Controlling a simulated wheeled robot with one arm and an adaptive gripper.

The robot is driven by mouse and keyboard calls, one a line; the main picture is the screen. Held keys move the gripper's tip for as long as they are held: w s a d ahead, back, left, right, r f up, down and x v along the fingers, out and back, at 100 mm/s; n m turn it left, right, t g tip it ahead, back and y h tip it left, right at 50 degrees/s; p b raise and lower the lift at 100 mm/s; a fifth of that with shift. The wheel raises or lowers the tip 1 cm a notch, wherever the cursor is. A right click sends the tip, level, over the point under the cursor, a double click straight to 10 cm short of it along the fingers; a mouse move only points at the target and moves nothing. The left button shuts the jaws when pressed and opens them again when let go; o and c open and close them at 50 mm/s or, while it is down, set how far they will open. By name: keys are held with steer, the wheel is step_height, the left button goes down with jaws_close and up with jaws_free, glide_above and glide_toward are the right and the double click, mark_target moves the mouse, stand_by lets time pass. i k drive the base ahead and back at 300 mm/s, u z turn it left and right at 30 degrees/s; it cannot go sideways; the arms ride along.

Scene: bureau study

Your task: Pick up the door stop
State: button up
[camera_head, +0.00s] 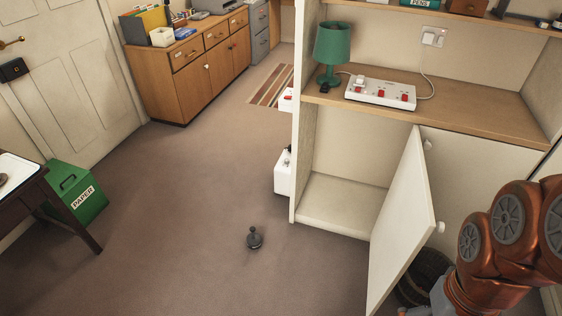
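The door stop (254,239) looks like a small dark grey weight with a knob on top. It stands upright on the brown carpet, near the middle of the lower part of the head view. Nothing touches it. My orange-brown arm is at the lower right, beyond the open cupboard door and well apart from the door stop. The end of my arm is not clearly shown, so my gripper is not in view.
The open cupboard door (404,215) stands between the door stop and my arm. A dark basket (424,273) sits behind it. Carpet around the door stop is clear.

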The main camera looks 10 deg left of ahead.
mark_target(254, 240)
steer(key=u, duration=0.7)
steer(key=i, duration=0.75)
steer(key=u, duration=1.1)
steer(key=i, duration=0.9)
